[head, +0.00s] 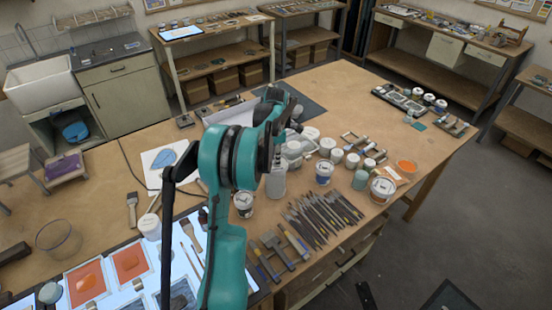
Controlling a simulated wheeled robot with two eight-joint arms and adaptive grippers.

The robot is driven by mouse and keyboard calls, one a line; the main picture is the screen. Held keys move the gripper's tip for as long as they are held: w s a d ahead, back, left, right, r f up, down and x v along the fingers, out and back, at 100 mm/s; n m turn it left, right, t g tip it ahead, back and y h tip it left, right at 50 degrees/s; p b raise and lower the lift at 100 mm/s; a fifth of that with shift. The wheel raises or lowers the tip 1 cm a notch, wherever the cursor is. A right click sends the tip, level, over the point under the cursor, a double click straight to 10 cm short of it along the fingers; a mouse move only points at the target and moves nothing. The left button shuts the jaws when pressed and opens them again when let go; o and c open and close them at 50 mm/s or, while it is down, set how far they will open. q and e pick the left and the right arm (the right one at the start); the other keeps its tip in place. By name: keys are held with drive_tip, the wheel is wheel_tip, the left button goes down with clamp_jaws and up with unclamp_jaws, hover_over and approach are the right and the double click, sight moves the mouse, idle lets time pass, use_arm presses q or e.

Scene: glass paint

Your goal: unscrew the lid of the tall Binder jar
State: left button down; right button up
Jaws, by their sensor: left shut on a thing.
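The tall jar (276,183), pale grey-white, stands upright on the wooden workbench among smaller jars. I take it for the Binder jar; I cannot read a label on it. My left gripper (278,155) is above it, pointing down, and is shut at the jar's top. The lid is hidden by the fingers, so I cannot tell whether it has turned or lifted. My teal left arm comes up from the lower part of the picture and hides some of the bench. My right gripper does not show.
Right of the jar are a white labelled jar (323,173), a green-grey jar (360,179) and a larger tin (382,189). Several brushes and tools (318,217) lie in front. A small tin (243,204) stands left. A lit panel (133,295) holds glass pieces.

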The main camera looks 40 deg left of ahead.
use_arm(q)
drive_tip(key=shift+w, duration=0.1)
drive_tip(key=shift+r+p, duration=0.8)
drive_tip(key=shift+r, duration=0.8)
